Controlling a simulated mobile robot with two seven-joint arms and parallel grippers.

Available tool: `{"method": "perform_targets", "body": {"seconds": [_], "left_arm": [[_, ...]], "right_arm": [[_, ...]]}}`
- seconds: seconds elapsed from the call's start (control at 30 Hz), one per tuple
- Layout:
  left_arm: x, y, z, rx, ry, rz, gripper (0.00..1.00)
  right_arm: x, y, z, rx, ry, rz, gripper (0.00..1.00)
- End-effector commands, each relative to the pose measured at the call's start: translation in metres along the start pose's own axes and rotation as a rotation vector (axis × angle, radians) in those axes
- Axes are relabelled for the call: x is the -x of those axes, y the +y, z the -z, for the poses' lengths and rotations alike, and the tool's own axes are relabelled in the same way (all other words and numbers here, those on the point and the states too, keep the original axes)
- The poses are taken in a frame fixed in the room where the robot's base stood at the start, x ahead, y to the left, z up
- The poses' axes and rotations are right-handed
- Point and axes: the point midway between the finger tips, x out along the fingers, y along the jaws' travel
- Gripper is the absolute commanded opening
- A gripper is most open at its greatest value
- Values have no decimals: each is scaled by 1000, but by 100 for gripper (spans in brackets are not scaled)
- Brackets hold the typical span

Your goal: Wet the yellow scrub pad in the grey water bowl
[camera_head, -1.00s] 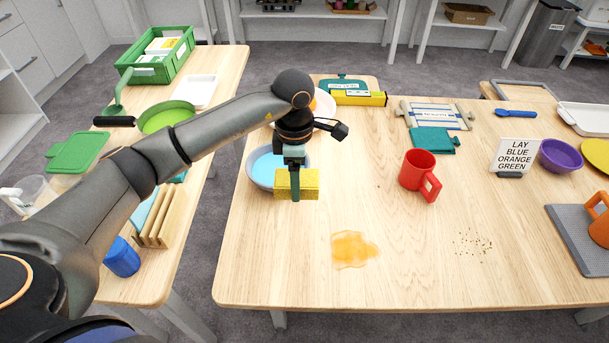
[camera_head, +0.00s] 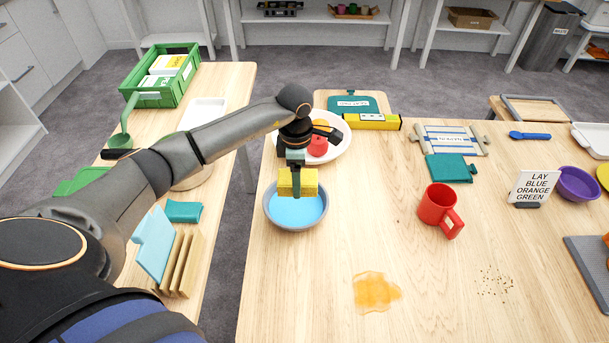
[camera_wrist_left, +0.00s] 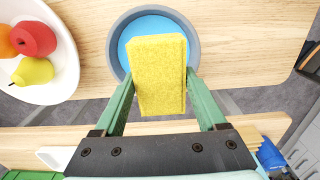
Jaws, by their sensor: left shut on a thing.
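The yellow scrub pad (camera_head: 311,182) is held between the fingers of my left gripper (camera_head: 297,184). In the left wrist view the pad (camera_wrist_left: 158,75) lies between the two green fingers and covers part of the bowl. The grey water bowl (camera_head: 296,226) stands on the table with blue water (camera_head: 297,211) in it. In the head view the pad is over the far part of the bowl; its lower edge looks just above the water, and I cannot tell whether it touches. My right gripper is not in view.
A white plate (camera_head: 341,148) with fruit stands just behind the bowl. A red mug (camera_head: 438,208), an orange spill (camera_head: 376,291) and crumbs (camera_head: 494,281) are to the right. A green crate (camera_head: 181,92) and wooden rack (camera_head: 180,262) are on the left table.

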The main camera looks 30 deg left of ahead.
Motion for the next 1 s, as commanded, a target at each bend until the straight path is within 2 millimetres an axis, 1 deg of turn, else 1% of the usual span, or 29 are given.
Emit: {"method": "perform_targets", "body": {"seconds": [0.23, 0.77, 1.0], "left_arm": [[0, 3, 8, 11, 1, 0, 16], [-2, 4, 9, 12, 1, -1, 16], [-28, 4, 9, 12, 2, 1, 16]], "right_arm": [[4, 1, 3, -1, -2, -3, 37], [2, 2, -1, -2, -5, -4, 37], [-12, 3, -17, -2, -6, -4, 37]]}}
